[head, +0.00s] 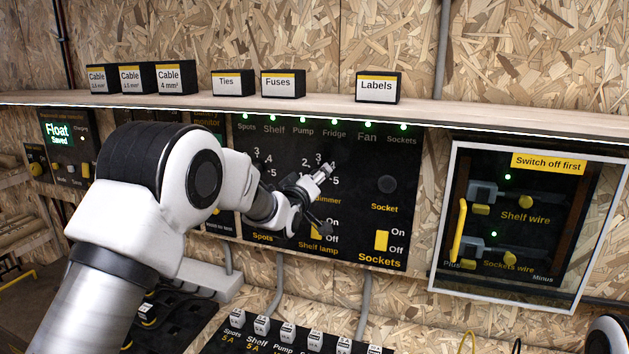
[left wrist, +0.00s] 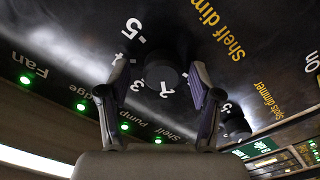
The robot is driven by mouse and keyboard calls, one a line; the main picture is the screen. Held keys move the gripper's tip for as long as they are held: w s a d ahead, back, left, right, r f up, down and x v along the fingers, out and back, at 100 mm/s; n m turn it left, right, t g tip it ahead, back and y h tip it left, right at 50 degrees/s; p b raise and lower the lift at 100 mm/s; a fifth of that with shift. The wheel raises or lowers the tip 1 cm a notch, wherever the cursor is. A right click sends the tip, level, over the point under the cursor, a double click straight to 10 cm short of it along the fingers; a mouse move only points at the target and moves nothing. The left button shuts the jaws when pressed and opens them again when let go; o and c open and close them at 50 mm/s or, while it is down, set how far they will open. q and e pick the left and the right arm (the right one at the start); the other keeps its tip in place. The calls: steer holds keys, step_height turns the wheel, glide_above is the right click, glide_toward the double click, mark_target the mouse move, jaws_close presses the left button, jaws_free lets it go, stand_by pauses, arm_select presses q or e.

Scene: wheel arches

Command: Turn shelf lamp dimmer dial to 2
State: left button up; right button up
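The shelf lamp dimmer dial (left wrist: 161,74) is a round black knob on the black panel (head: 404,165). It shows in the left wrist view with white numbers around it, upside down there. Its pointer setting cannot be made out. My left gripper (head: 324,170) is at the panel, its fingers apart on either side of the dial; I cannot tell whether they touch it. In the head view the gripper hides the dial, leaving some numbers visible above and right of it. My right gripper is not in view.
The yellow shelf lamp switch (head: 316,231) is just below the gripper, the yellow sockets switch (head: 381,240) to its right. Another dark dial (left wrist: 237,128) shows at the right of the left wrist view. A shelf (head: 330,113) juts out above. A framed cabinet (head: 453,200) stands right.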

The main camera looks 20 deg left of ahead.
arm_select(q)
steer(key=shift+f, duration=0.1)
steer(key=s, duration=1.2)
steer(key=shift+a, duration=0.2)
